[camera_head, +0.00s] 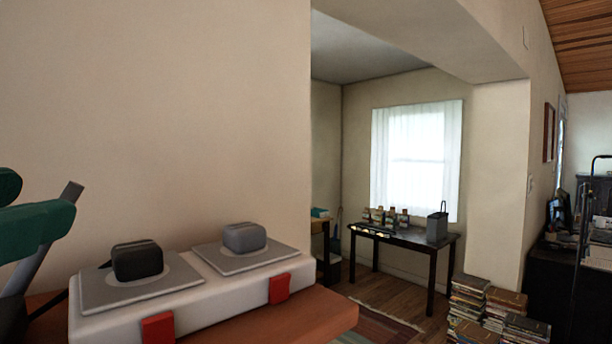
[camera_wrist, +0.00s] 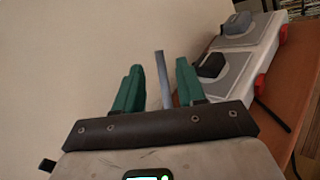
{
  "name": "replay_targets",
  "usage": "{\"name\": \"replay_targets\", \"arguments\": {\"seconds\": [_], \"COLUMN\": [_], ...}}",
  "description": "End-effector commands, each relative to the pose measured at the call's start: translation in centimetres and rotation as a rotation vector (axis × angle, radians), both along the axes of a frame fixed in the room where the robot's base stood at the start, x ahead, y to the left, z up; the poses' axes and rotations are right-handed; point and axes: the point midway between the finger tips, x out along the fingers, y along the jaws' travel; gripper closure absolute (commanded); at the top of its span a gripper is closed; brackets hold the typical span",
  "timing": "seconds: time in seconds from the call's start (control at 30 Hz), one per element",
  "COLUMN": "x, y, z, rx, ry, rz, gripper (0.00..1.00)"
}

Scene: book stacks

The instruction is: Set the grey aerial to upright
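The grey aerial (camera_head: 72,192) is a thin flat rod at the left edge of the head view. It leans, with its top to the right, and its lower end is hidden or out of frame. My gripper (camera_head: 45,201), with green fingers, is at the aerial. In the wrist view the aerial (camera_wrist: 163,80) stands between the two spread fingers of my gripper (camera_wrist: 159,66). Gaps show on both sides of it, closer on the right. My gripper is open and not closed on it.
A white case (camera_head: 210,307) with red latches lies right of the aerial on a brown table (camera_head: 310,318). It carries a black block (camera_head: 137,261) and a grey block (camera_head: 244,238) on grey plates. A plain wall is behind. Book stacks (camera_head: 485,305) stand on the floor.

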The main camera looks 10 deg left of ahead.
Motion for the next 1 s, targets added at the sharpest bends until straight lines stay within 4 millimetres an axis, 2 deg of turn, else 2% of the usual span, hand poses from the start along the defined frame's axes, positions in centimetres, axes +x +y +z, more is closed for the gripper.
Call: {"name": "replay_targets", "arguments": {"seconds": [0.03,0.2,0.4,0.6,0.83,1.0], "x": [1.1,4.0,6.3,7.2,7.2,7.2], "y": [0.1,0.4,0.8,1.0,1.0,1.0], "z": [0.3,0.3,0.2,0.1,0.0,0.0], "rx": [-0.001,-0.001,-0.001,-0.001,-0.001,-0.001], "ry": [-0.001,-0.002,-0.002,-0.003,-0.003,-0.003], "rz": [-0.004,-0.002,0.0,0.001,0.001,0.001], "gripper": [0.6,0.6,0.6,0.6,0.6,0.75]}}
